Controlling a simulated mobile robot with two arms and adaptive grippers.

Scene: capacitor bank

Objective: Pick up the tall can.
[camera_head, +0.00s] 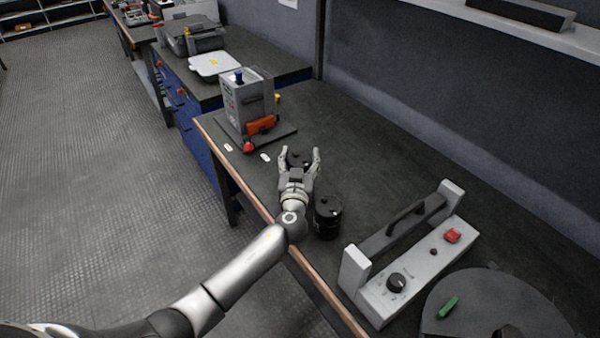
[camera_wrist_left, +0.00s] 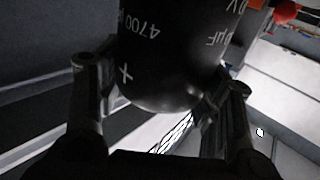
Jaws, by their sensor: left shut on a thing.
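My left gripper (camera_head: 299,163) is over the bench, its fingers shut around a black can (camera_head: 301,157), which I take as the tall can. In the left wrist view this can (camera_wrist_left: 172,55) fills the space between the fingers (camera_wrist_left: 160,105) and shows white print, including "4700", "µF" and a plus sign. Its full height and whether its base touches the bench cannot be told. A second black can (camera_head: 327,218) stands upright on the bench, just right of my left wrist. My right gripper is not in view.
A grey box device (camera_head: 247,100) with an orange part and red knob stands beyond the gripper. A grey panel with a handle, dial (camera_head: 396,283) and red switch is at the right front, beside a dark round plate (camera_head: 500,300). The bench (camera_head: 390,150) is clear right of the gripper.

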